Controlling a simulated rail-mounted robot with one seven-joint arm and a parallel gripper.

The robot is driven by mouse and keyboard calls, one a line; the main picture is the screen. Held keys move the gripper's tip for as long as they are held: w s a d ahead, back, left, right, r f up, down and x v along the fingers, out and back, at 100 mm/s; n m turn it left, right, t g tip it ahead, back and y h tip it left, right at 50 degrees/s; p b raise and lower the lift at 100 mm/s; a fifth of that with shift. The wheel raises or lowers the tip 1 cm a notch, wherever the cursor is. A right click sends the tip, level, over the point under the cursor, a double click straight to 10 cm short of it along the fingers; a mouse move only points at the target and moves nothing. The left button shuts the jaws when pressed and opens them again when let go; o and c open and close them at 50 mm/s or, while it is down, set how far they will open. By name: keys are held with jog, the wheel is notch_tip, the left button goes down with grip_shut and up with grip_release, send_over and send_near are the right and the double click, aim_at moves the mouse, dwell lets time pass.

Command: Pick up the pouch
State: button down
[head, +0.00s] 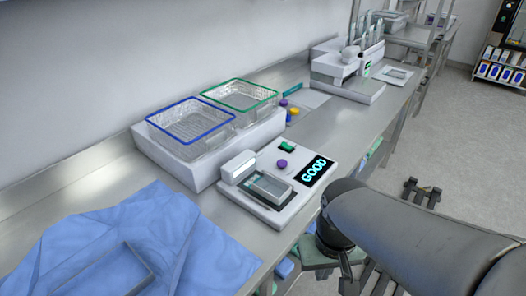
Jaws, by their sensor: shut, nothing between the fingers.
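I cannot clearly identify a pouch. A small, clear, rectangular packet or tray (268,188) lies on the white device with the lit "GOOD" display (314,172); it may be the pouch, but its detail is too small to tell. My grey arm comes in from the lower right, and its dark joint is beside the bench's front edge, right of the device. I cannot make out my gripper's fingers; the arm's end is hidden or out of frame. Nothing of mine is seen touching the packet.
A blue-rimmed basket (190,124) and a green-rimmed basket (240,95) stand on a white base behind the device. Blue cloth (130,240) covers the bench's near left. Another white machine (347,72) stands farther along. Bare steel bench (75,190) shows at left.

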jog(key=c, duration=0.7)
grip_release()
notch_tip(320, 180, up, 13)
jog(key=n, duration=0.9)
send_over(269, 183)
jog(key=f, duration=0.5)
jog(key=f+p, duration=0.1)
jog(key=f, duration=0.5)
jog(key=shift+s+f, duration=0.2)
jog(key=shift+f, duration=0.1)
jog(key=shift+w+f+p, duration=0.15)
jog(key=shift+f+p, duration=0.2)
jog(key=shift+f, duration=2.15)
